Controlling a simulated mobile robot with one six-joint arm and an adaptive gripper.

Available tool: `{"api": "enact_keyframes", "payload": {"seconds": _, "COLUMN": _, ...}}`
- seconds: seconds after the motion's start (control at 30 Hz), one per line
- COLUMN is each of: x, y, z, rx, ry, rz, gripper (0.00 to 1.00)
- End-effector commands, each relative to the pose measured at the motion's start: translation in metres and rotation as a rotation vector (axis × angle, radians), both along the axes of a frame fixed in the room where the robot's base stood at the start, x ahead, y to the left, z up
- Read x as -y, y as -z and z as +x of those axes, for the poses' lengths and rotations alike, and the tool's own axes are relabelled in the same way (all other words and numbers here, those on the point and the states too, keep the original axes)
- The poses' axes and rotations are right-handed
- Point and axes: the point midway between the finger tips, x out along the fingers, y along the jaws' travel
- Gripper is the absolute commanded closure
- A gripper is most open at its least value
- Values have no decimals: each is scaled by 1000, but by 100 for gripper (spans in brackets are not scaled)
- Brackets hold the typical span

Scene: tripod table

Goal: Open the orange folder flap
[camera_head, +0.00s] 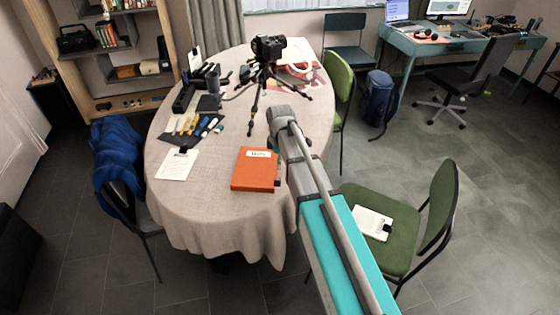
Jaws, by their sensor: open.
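The orange folder (252,172) lies flat and closed near the front right of the oval table, with a white label on its upper part. My arm reaches in from the lower right and bends over the table just right of the folder. My gripper (278,173) shows only as a small dark part at the folder's right edge, mostly hidden by my arm. It is open, with nothing seen in it. I cannot tell whether it touches the folder.
The table (222,216) has a draped cloth. A clipboard (177,164) and a tool roll (191,129) lie left of the folder. A camera tripod (262,75) stands behind. A green chair (402,226) stands right and a jacket-draped chair left. Cloth in front of the folder is clear.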

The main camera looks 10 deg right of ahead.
Motion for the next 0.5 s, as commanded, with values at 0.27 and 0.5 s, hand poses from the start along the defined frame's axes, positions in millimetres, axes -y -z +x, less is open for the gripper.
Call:
{"api": "enact_keyframes", "payload": {"seconds": 0.27, "x": 0, "y": 14, "z": 0, "rx": 0, "ry": 1, "rz": 0, "gripper": 49}}
{"api": "enact_keyframes", "payload": {"seconds": 0.5, "x": 0, "y": 31, "z": 0, "rx": 0, "ry": 1, "rz": 0, "gripper": 49}}
